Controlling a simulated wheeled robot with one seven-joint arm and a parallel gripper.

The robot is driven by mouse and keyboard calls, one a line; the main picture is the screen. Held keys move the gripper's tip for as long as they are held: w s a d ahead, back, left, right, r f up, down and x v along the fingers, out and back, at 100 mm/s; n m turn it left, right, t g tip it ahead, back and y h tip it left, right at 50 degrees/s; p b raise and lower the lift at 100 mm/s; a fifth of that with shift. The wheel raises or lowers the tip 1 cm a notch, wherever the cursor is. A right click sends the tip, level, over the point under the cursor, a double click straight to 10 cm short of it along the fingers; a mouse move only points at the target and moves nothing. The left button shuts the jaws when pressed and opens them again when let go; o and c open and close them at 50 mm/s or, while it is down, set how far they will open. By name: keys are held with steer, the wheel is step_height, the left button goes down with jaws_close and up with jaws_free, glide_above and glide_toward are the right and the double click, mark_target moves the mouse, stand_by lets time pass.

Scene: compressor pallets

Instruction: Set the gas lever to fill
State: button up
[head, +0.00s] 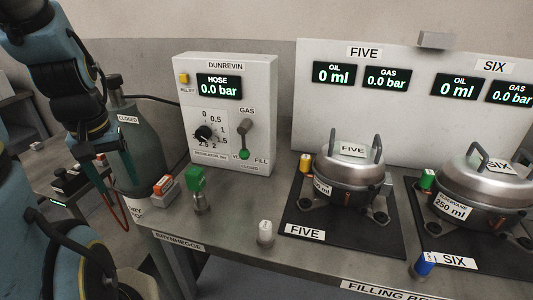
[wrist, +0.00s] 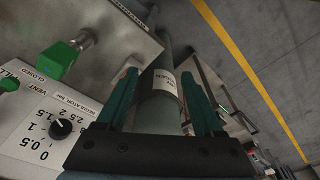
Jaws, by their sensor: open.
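The gas lever (head: 244,140) is on the front of the white DUNREVIN panel. It hangs straight down, its green knob just above the CLOSED label. FILL is printed to the right of the knob, and VENT, partly hidden, to the left. In the wrist view, the lever's green knob (wrist: 8,84) shows at the left edge. My gripper (head: 103,160) is well to the left of the panel, in front of the grey-green gas bottle. In the wrist view, my gripper (wrist: 165,98) has its teal fingers apart, with the bottle (wrist: 160,85) seen between and beyond them; contact cannot be told.
The regulator dial (head: 203,132) sits left of the lever. The hose display (head: 219,87) reads 0.0 bar. A green-topped coupling (head: 196,181) stands on the bench before the panel. A red-and-white block (head: 163,185) is beside the bottle. Pot FIVE (head: 350,172) stands to the right.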

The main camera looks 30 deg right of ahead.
steer(key=m+t+h+b, duration=0.2)
steer(key=m+b, duration=0.1)
steer(key=m, duration=0.2)
glide_toward(243, 145)
steer(key=x, duration=1.1)
steer(key=shift+d+f, duration=0.1)
steer(key=shift+f, duration=0.15)
jaws_close()
stand_by(0.8)
